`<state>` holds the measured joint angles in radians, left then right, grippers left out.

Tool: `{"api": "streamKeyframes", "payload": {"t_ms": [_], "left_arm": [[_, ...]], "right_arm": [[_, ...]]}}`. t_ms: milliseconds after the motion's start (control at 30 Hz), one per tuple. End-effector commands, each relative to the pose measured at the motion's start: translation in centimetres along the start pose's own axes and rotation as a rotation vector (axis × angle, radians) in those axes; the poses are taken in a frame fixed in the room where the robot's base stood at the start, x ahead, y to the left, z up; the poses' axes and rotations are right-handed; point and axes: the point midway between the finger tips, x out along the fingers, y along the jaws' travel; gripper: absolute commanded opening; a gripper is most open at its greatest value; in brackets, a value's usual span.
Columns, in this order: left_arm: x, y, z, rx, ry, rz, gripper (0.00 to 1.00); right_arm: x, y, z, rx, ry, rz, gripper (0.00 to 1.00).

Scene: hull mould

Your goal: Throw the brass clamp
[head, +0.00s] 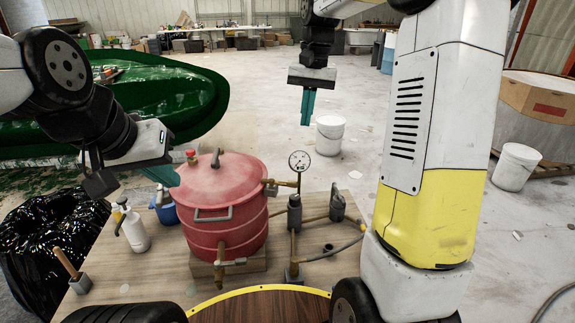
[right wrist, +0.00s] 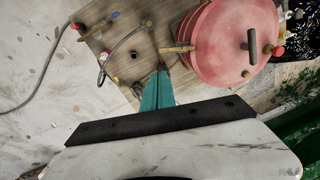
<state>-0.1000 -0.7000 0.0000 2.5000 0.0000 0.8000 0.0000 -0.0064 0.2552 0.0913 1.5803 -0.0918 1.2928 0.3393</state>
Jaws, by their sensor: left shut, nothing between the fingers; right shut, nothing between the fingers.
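The red pressure pot (head: 225,235) stands on a wooden board, its domed lid closed, and also fills the upper right of the right wrist view (right wrist: 215,65). Brass-coloured fittings show on it: one low at the front (head: 232,262) and one at its right side (head: 284,183). I cannot tell which is the clamp. My left gripper (head: 163,175) is shut and empty at the pot's upper left, its fingertips close to the pot. My right gripper (head: 307,108) is shut and empty, pointing down beyond the pot; its teal fingers show in the right wrist view (right wrist: 158,88).
A pressure gauge (head: 299,161) rises beside the pot, with pipes and a grey hose. A white spray bottle (head: 135,232) and a brush (head: 72,270) are at left. A green hull mould (head: 150,95) lies behind. A white bucket (head: 329,135) stands on open floor.

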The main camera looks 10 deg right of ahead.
Motion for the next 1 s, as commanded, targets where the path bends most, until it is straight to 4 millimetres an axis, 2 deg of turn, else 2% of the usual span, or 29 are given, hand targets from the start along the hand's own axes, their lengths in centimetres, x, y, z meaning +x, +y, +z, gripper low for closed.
{"api": "streamKeyframes", "payload": {"t_ms": [33,200,400,667,1000], "left_arm": [[0.0,0.0,0.0,0.000,0.000,0.000,0.00],[0.0,0.0,0.0,0.000,0.000,0.000,0.00],[0.0,0.0,0.0,0.000,0.000,0.000,0.00],[0.0,0.0,0.0,0.000,0.000,0.000,0.00],[0.0,0.0,0.0,0.000,0.000,0.000,0.00]], "right_arm": [[1.6,-0.3,-1.9,0.025,-0.040,0.011,0.00],[5.9,-0.8,-6.0,0.105,-0.151,0.047,0.00],[9.2,-0.8,-8.3,0.165,-0.223,0.073,0.00],[11.4,-0.7,-8.3,0.177,-0.240,0.080,0.00],[18.3,-0.2,-6.5,0.176,-0.241,0.080,0.00]]}}
